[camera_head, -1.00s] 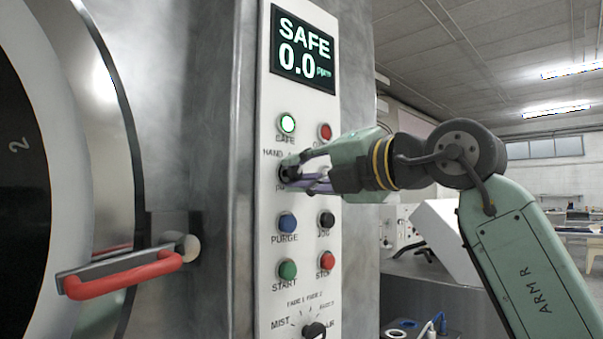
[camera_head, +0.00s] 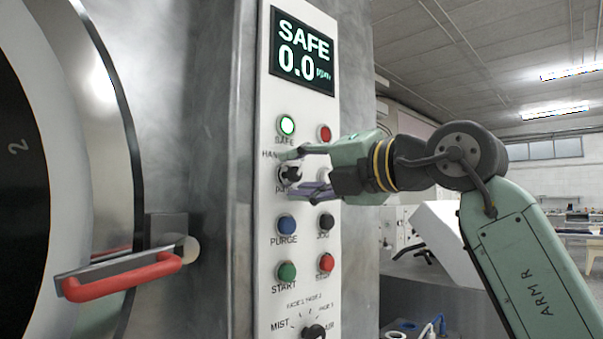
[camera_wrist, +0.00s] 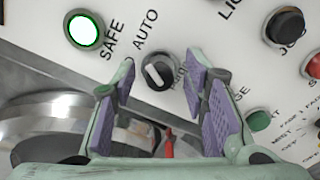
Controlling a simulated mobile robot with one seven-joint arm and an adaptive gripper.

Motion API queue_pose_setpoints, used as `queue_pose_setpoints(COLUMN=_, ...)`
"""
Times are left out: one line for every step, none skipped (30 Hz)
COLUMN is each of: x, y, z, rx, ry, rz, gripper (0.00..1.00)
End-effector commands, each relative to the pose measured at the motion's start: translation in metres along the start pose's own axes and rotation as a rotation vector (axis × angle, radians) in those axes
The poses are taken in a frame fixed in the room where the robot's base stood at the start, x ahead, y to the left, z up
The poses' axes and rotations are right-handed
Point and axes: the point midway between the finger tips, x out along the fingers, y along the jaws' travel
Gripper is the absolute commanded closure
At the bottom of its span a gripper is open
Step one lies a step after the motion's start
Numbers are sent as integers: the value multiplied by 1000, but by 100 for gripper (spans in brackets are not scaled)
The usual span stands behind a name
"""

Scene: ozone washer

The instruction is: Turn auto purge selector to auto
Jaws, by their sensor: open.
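The auto purge selector (camera_head: 290,174) is a small black rotary knob on the white control panel, below the green lit SAFE lamp. In the wrist view the knob (camera_wrist: 159,72) shows a pale mark on its face, and the AUTO label (camera_wrist: 146,30) is printed beside it. I cannot tell for sure which label the knob points at. My gripper (camera_head: 302,173) is open at the panel, with one finger above the knob and the other below and to its right. In the wrist view the purple-padded fingers lie on either side of the knob, apart from it.
A display (camera_head: 303,50) reads SAFE 0.0. Blue PURGE (camera_head: 287,225), black JOG (camera_head: 326,222), green START (camera_head: 287,271) and red stop (camera_head: 325,262) buttons sit below the selector. A red door handle (camera_head: 122,276) sticks out at the left.

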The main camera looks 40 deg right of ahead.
Motion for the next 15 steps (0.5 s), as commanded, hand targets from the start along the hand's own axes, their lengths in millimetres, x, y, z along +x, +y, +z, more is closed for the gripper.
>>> queue_pose_setpoints(x=-4, y=0, z=1, rx=0, ry=-2, rz=0, gripper=60)
queue_pose_setpoints(x=-7, y=0, z=1, rx=0, ry=-3, rz=0, gripper=60)
queue_pose_setpoints(x=-12, y=0, z=1, rx=0, ry=-4, rz=0, gripper=60)
queue_pose_setpoints(x=-17, y=0, z=1, rx=0, ry=-4, rz=0, gripper=60)
queue_pose_setpoints(x=-22, y=0, z=1, rx=0, ry=-4, rz=0, gripper=60)
queue_pose_setpoints(x=-31, y=0, z=1, rx=0, ry=-5, rz=0, gripper=60)
queue_pose_setpoints(x=-37, y=0, z=1, rx=0, ry=-5, rz=0, gripper=60)
queue_pose_setpoints(x=-44, y=0, z=1, rx=-1, ry=-5, rz=0, gripper=60)
queue_pose_setpoints(x=-53, y=0, z=1, rx=-1, ry=-5, rz=0, gripper=60)
queue_pose_setpoints(x=-59, y=0, z=2, rx=0, ry=-5, rz=0, gripper=60)
queue_pose_setpoints(x=-66, y=-1, z=1, rx=0, ry=-5, rz=0, gripper=60)
queue_pose_setpoints(x=-75, y=0, z=1, rx=1, ry=-4, rz=0, gripper=60)
queue_pose_setpoints(x=-80, y=-1, z=1, rx=1, ry=-5, rz=0, gripper=60)
queue_pose_setpoints(x=-86, y=-1, z=1, rx=2, ry=-5, rz=0, gripper=60)
queue_pose_setpoints(x=-93, y=0, z=1, rx=1, ry=-3, rz=0, gripper=60)
